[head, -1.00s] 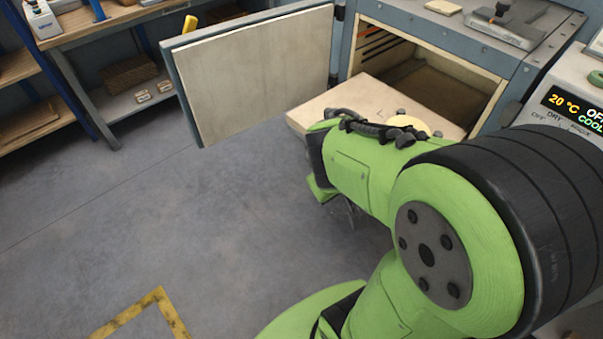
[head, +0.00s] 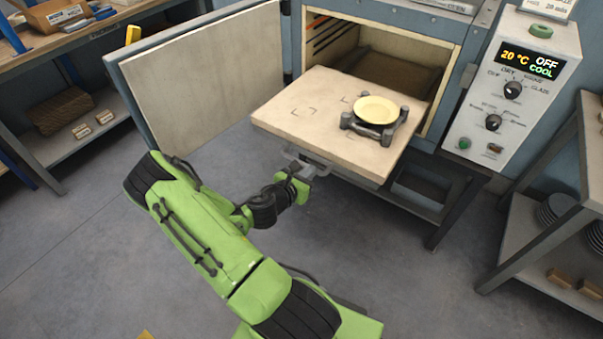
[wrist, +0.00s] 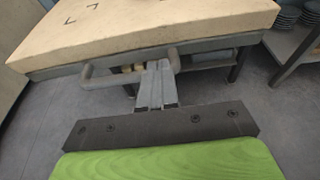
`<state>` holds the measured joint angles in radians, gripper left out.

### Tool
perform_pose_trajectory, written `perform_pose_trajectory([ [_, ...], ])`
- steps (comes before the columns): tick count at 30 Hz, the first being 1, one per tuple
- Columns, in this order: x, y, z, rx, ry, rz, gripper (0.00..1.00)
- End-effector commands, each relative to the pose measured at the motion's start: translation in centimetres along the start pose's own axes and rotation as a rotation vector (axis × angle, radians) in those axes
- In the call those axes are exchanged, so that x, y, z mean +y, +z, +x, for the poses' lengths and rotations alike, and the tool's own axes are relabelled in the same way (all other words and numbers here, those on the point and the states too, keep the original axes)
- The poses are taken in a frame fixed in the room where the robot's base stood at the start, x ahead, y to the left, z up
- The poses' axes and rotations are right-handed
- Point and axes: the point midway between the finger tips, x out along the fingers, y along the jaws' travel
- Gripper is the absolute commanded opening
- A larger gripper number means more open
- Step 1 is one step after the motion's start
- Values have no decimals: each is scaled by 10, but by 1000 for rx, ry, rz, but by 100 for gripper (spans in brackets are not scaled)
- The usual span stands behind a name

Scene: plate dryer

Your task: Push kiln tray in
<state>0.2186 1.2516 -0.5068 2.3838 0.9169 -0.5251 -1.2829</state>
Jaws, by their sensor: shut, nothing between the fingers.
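The kiln tray (head: 325,118) is a thick pale slab sticking out of the open kiln (head: 385,62), its rear part inside. A pale yellow plate (head: 377,108) rests on a dark stand (head: 392,130) on the tray's right half. My gripper (head: 303,170) is shut and empty at the tray's front edge, by the grey handle. In the wrist view the fingers (wrist: 157,78) lie at the bar handle (wrist: 100,80) under the slab (wrist: 150,32).
The kiln door (head: 212,80) stands swung open to the left. A control panel (head: 513,85) reading 20 °C, OFF, COOL is right of the opening. Shelves stand at far left and at right, the right one (head: 540,240) holding plates. The floor in front is clear.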

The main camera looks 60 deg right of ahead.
Motion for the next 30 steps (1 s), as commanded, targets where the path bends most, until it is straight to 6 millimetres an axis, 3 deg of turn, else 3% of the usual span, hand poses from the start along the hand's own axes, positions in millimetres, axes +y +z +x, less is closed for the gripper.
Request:
perform_pose_trajectory([
  [6, -1, -1, 48, 0, -3, 7, 0],
  [10, 0, -2, 64, 2, -2, 6, 0],
  [30, 0, 3, 77, 2, -1, 6, 0],
])
